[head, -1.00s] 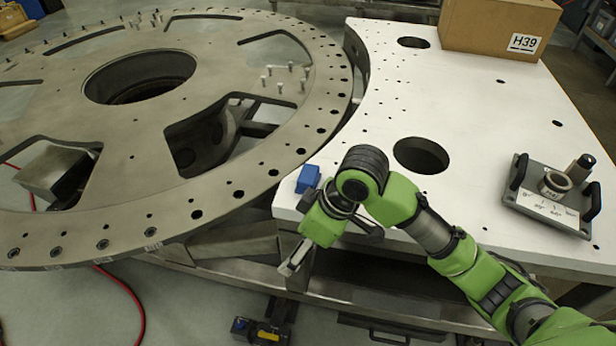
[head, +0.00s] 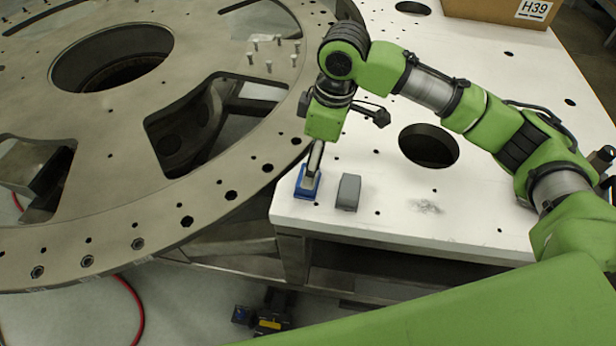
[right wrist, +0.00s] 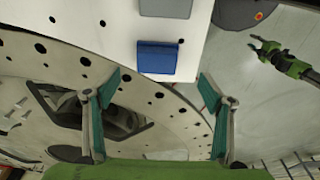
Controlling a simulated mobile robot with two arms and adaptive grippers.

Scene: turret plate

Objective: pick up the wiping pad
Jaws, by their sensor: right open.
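A blue block (head: 304,192), which I take for the wiping pad, lies at the white table's near left corner. It also shows in the right wrist view (right wrist: 157,57). My right gripper (head: 312,178) points down over it, its fingers partly hiding it in the head view. In the right wrist view my right gripper (right wrist: 160,84) is open and empty; the block lies ahead of the gap between the fingertips. I cannot tell whether they touch it. A small green arm with a dark gripper (right wrist: 256,46), seemingly my left one, shows far off; its jaws are unclear.
A grey block (head: 348,192) sits close right of the blue one. The white table (head: 470,180) has a large round hole and a dark smudge (head: 427,206). The turret plate (head: 120,185) lies left of the table. A cardboard box (head: 490,8) stands at the back.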

